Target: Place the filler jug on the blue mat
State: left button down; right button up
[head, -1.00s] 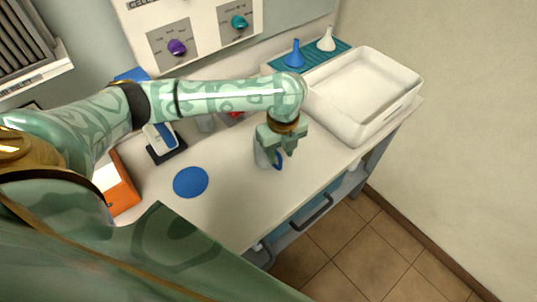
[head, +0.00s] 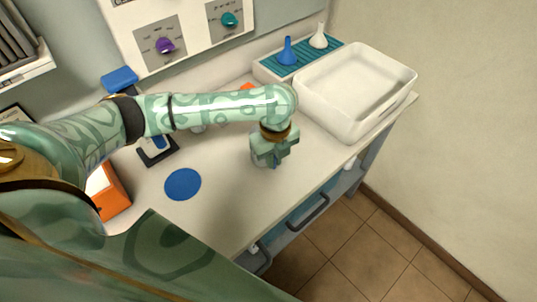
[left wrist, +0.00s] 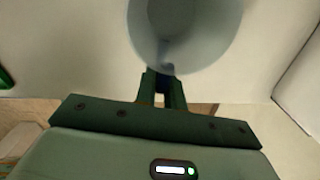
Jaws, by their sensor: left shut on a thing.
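The blue mat (head: 183,184) is a flat round disc on the bench top, and it is bare. The filler jug is a pale grey cup-like vessel, mostly hidden behind my left gripper in the head view, to the right of the mat. In the left wrist view the jug (left wrist: 190,35) shows as a round, open pale body beyond the fingers. My left gripper (head: 276,160) is shut on the jug at its handle side; the fingers (left wrist: 164,88) meet there. Whether the jug touches the bench is hard to tell. My right gripper is not in view.
A white tray (head: 305,105) stands at the back right, beside a teal ribbed rack (head: 268,68) with a blue funnel (head: 287,50) and a white funnel (head: 318,38). An orange box (head: 112,196) lies left of the mat. Bench between jug and mat is clear.

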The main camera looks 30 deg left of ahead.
pick_arm(q)
notch_tip(320, 180, up, 4)
jog(key=shift+w+f+p, duration=0.1)
jog(key=shift+f+p, duration=0.15)
jog(key=shift+p, duration=0.7)
jog(key=s+d+r+n+p, duration=0.2)
jog(key=s+r+n+p, duration=0.1)
jog(key=s+r+n, duration=0.3)
jog(key=s+d+r+n+p, duration=0.2)
jog(key=s+r+n+p, duration=0.15)
jog(key=s, duration=0.55)
jog(key=w+a+r+n+b, duration=0.3)
jog(key=w+n+b, duration=0.4)
jog(key=n, duration=0.7)
jog(key=shift+w+a+r+n, duration=0.3)
jog(key=shift+r+n, duration=0.05)
